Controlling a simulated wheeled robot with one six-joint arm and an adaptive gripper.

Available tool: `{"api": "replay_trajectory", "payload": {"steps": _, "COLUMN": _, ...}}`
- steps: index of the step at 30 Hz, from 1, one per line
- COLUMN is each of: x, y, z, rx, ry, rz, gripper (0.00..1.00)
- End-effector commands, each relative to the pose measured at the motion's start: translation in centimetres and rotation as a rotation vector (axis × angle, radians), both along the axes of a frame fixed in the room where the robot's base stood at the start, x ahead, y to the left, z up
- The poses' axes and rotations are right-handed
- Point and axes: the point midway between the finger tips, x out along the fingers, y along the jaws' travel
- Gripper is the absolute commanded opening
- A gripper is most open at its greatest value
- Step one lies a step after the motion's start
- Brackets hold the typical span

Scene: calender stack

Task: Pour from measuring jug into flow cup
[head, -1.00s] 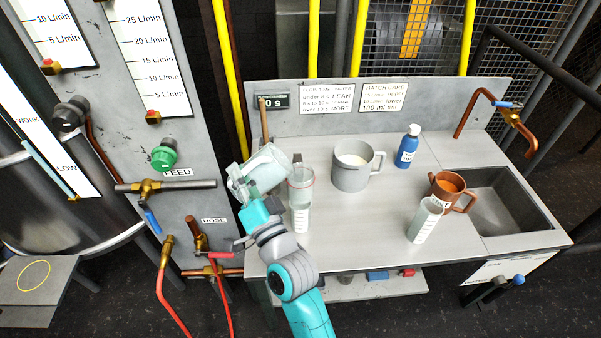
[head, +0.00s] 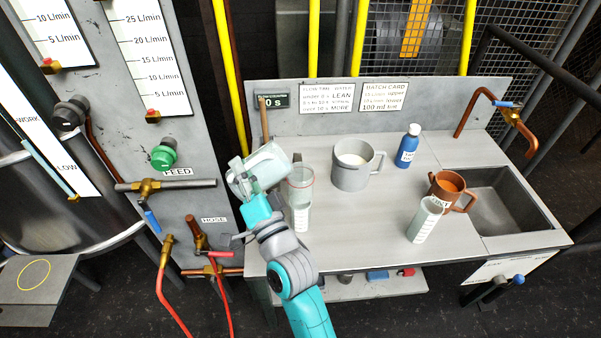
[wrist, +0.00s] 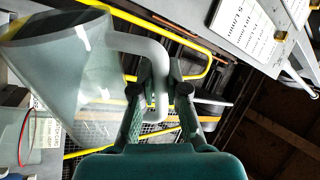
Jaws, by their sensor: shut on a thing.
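The measuring jug (head: 264,166) is a pale translucent vessel, tilted steeply at the left of the bench in the head view. My gripper (head: 248,194) is shut on its handle. In the wrist view the jug (wrist: 62,62) fills the upper left, and my gripper's fingers (wrist: 160,92) close around the handle. The flow cup (head: 300,178), clear with a red rim line, stands just right of and below the jug, above a graduated beaker (head: 301,218). Part of the cup (wrist: 42,135) shows at the wrist view's left edge. I cannot make out any liquid stream.
A grey mug-like pot (head: 352,176) with pale contents stands right of the flow cup. A blue bottle (head: 407,150), a copper mug (head: 447,188) and another graduated beaker (head: 424,222) stand further right, near the sink (head: 500,212). The timer display (head: 273,102) reads 0 s.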

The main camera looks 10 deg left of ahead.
Motion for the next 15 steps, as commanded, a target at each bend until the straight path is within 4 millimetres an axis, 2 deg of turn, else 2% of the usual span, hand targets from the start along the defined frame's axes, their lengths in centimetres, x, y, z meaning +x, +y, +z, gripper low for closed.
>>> {"api": "replay_trajectory", "payload": {"steps": 15, "x": 0.14, "y": -0.26, "z": 0.78, "rx": 0.052, "ry": 0.023, "rz": 0.002, "gripper": 0.0}}
